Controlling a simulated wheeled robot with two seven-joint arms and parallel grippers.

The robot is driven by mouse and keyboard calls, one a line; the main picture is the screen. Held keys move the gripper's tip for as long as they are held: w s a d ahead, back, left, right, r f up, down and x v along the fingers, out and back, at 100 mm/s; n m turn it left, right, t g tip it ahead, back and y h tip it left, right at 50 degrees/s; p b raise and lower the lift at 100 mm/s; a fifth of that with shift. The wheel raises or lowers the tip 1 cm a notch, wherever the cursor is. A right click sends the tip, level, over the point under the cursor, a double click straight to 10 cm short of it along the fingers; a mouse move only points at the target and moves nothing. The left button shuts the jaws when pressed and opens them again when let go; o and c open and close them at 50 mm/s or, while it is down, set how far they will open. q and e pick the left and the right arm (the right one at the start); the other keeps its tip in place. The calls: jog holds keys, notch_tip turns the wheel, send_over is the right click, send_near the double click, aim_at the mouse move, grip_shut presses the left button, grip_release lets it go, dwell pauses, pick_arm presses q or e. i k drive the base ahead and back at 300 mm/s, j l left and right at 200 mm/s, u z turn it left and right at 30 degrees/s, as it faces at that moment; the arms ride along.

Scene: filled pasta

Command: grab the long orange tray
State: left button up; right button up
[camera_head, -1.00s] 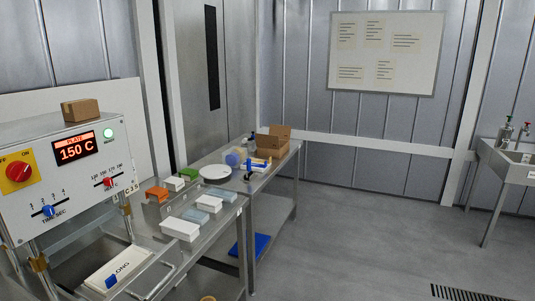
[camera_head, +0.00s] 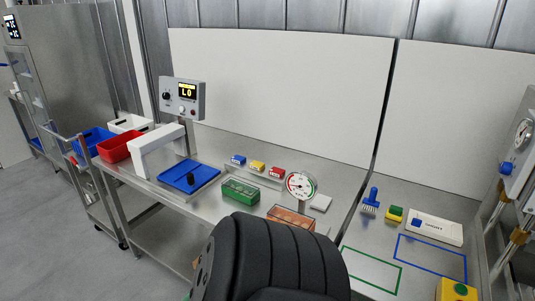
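An orange tray (camera_head: 291,216) with see-through-looking sides lies on the steel bench in the middle of the head view, just below a round dial gauge. A large black ribbed part, which looks like part of my own arm, covers the area in front of it and may hide its near edge. I cannot tell the tray's full length. Neither of my grippers is in view.
A green tray (camera_head: 240,191) lies left of the orange one. The dial gauge (camera_head: 300,186) stands right behind it. A blue board (camera_head: 189,176), a red bin (camera_head: 119,146) and a blue bin (camera_head: 93,141) are further left. Outlined areas mark the right bench.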

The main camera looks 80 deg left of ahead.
aim_at(278, 213)
jog(key=u, duration=2.5)
